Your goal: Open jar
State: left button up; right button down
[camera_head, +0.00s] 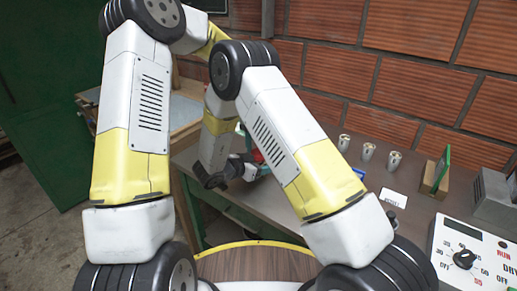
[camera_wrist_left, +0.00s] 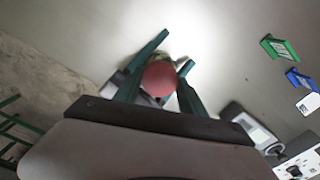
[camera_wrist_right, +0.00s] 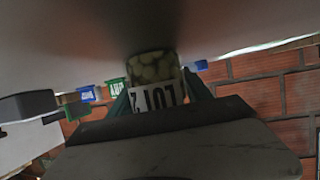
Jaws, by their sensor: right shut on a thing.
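In the left wrist view a jar's round red lid (camera_wrist_left: 160,79) lies between the two teal fingers of my left gripper (camera_wrist_left: 174,52), which stand apart on either side of it. In the head view my left gripper (camera_head: 248,168) is by the bench, with a bit of the red lid (camera_head: 257,156) beside it, partly behind my right arm. In the right wrist view the glass jar (camera_wrist_right: 152,66), with pale round contents and a printed white label, is held between the fingers of my right gripper (camera_wrist_right: 160,90). My right gripper is hidden in the head view.
Three metal cans (camera_head: 368,151) stand on the bench (camera_head: 415,185) near the brick wall. A white card (camera_head: 394,198), a green panel on a wooden stand (camera_head: 433,182), a grey block (camera_head: 490,197) and a control box with a dial (camera_head: 475,262) are at right.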

pick_arm(q)
jog(key=c, duration=0.3)
jog(key=o, duration=1.4)
jog(key=shift+c, duration=0.2)
jog(key=shift+r, duration=0.1)
jog(key=shift+r, duration=2.2)
pick_arm(e)
jog(key=shift+c, duration=1.9)
grip_release()
jog(key=shift+a, duration=0.1)
